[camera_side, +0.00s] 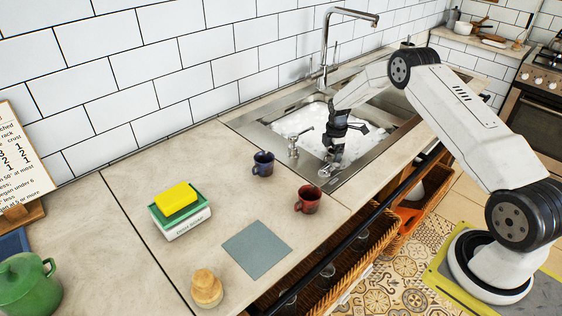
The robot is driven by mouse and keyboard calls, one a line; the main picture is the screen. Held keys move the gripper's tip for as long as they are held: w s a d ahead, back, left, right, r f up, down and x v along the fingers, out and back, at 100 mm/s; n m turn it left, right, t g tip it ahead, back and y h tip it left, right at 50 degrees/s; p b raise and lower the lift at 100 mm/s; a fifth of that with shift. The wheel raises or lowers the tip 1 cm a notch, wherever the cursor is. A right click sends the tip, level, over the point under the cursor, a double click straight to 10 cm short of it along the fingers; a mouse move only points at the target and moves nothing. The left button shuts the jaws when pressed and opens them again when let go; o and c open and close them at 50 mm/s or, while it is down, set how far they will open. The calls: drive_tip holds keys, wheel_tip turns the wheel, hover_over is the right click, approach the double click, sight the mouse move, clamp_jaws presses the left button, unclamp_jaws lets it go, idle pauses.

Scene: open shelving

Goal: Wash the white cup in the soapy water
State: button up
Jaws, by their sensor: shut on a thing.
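My gripper (334,156) points down over the sink, its dark fingers low at the near side of the basin. It is shut on a small pale thing (326,171) at its fingertips, which seems to be the white cup. The cup is small and hard to tell from the foam, and the fingers hide part of it. White soapy water (296,121) fills the steel sink (265,133). I cannot tell how deep the cup sits in it.
A tall faucet (326,45) rises behind the sink, and a small dispenser (293,147) stands at its left rim. A dark blue cup (263,163) and a red cup (307,199) stand left of the sink. A yellow sponge (175,198) and a grey-blue cloth (257,251) lie farther left.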

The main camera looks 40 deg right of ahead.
sight(330, 154)
drive_tip(key=shift+f, duration=1.15)
drive_tip(key=shift+w+d, duration=0.1)
drive_tip(key=shift+w, duration=0.05)
drive_tip(key=shift+w+d, duration=0.25)
drive_tip(key=shift+w, duration=0.3)
drive_tip(key=shift+w+d, duration=0.15)
drive_tip(key=shift+w, duration=0.15)
drive_tip(key=shift+s, duration=0.2)
drive_tip(key=shift+s+a, duration=0.25)
drive_tip(key=shift+s, duration=0.05)
drive_tip(key=shift+s, duration=0.1)
drive_tip(key=shift+s+a, duration=0.2)
drive_tip(key=shift+s, duration=0.1)
